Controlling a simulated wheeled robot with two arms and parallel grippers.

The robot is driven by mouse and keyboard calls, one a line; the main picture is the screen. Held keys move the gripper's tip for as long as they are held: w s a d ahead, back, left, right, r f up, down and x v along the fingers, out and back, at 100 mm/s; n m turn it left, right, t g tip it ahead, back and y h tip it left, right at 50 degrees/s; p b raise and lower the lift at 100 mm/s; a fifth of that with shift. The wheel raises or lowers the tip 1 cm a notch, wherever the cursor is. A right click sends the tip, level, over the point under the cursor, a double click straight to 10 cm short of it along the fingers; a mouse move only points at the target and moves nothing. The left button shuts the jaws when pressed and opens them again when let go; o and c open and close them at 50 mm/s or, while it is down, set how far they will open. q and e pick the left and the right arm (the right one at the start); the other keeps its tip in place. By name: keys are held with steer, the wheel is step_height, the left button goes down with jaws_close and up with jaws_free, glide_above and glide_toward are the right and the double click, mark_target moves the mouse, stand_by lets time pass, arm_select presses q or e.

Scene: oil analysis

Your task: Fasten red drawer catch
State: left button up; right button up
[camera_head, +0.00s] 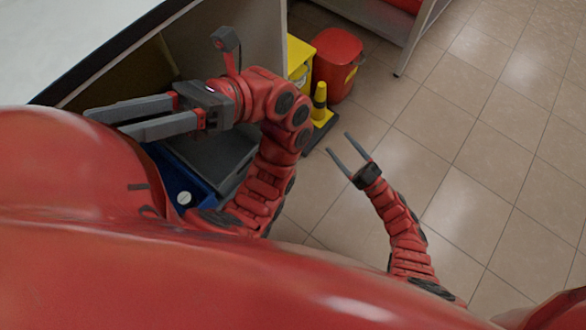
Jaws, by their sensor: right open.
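I cannot make out a red drawer catch or a drawer in the head view. My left gripper (104,122) is over the left side, above a blue box and in front of the open space under a white counter. Its two long grey fingers are apart and hold nothing. My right gripper (338,142) is above the tiled floor at the middle right. Its thin fingers are spread and empty. My own red body covers the lower part of the view and may hide things there.
A blue box (168,172) with a dark grey top sits under the white counter (65,40). A yellow bin (299,56), a red bin (338,62) and a small yellow cone (320,100) stand beside it. The tiled floor (480,130) at right is clear.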

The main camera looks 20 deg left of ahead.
step_height(320, 180, down, 27)
steer(key=m+g+h+b, duration=0.3)
steer(key=g+b, duration=0.1)
steer(key=b, duration=1)
arm_select(q)
steer(key=s+a+f+b, duration=0.1)
steer(key=s+f, duration=0.1)
steer(key=f, duration=0.5)
steer(key=s+a+f+t+h+b, duration=0.1)
steer(key=s+a+f+b, duration=0.1)
steer(key=f, duration=0.6)
steer(key=s+a+f+t+h+b, duration=0.1)
steer(key=s+f+b, duration=0.1)
steer(key=f, duration=0.6)
steer(key=shift+s+a+f, duration=0.15)
steer(key=shift+s, duration=0.5)
arm_select(e)
steer(key=x, duration=1.7)
steer(key=shift+a+f, duration=0.15)
steer(key=shift+a, duration=0.05)
jaws_close()
